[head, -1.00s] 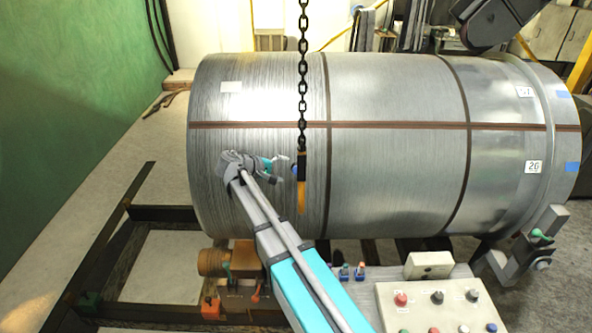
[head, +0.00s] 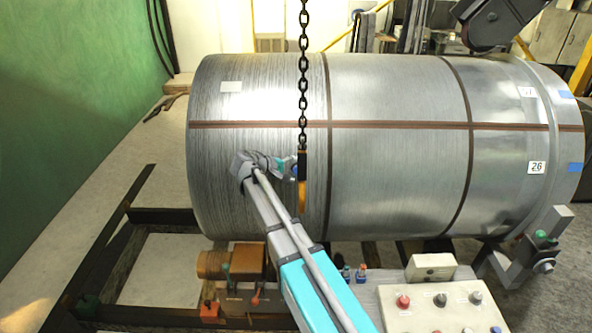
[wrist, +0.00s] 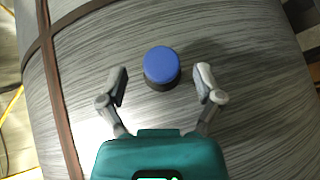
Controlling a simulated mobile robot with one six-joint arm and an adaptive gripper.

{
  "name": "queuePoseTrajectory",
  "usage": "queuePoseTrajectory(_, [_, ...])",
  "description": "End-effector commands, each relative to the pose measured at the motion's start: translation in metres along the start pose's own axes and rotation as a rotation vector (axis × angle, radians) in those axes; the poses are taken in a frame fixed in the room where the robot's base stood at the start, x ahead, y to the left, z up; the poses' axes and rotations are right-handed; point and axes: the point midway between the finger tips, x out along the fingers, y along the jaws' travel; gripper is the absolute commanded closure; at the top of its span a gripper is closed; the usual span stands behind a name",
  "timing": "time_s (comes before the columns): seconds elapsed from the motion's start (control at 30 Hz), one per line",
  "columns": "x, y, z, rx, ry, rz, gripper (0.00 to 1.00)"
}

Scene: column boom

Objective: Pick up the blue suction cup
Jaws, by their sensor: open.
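The blue suction cup (wrist: 161,64) has a round blue top and a dark base. In the wrist view it shows between the fingers of my gripper (wrist: 161,76), with a gap on each side. The fingers are spread and empty. I cannot tell how far the cup is from the fingertips in depth. In the head view, a small blue part of the cup (head: 295,171) shows at the tip of my gripper (head: 289,165), beside the hanging chain's end. The fingers are small and partly hidden there.
A large grey metal drum (head: 395,100) with brown bands lies behind my gripper. A dark chain (head: 303,80) hangs in front of it, ending in an orange hook-like piece (head: 303,197). A control panel (head: 440,307) with coloured buttons stands at lower right.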

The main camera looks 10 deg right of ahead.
Motion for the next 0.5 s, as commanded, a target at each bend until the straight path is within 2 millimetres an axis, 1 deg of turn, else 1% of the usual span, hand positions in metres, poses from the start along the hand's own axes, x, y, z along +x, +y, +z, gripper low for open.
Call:
queuePoseTrajectory(0.1, [0.0002, 0.0000, 0.0002, 0.000, 0.000, 0.000, 0.16])
queuePoseTrajectory(0.37, [0.0005, 0.0001, 0.0003, 0.000, -0.001, 0.000, 0.64])
queuePoseTrajectory(0.4, [0.0005, 0.0002, 0.0003, 0.000, -0.001, 0.000, 0.71])
queuePoseTrajectory(0.47, [0.0006, 0.0003, 0.0003, 0.000, -0.001, 0.000, 0.83])
queuePoseTrajectory(0.5, [0.0007, 0.0004, 0.0003, 0.000, -0.001, 0.000, 0.90])
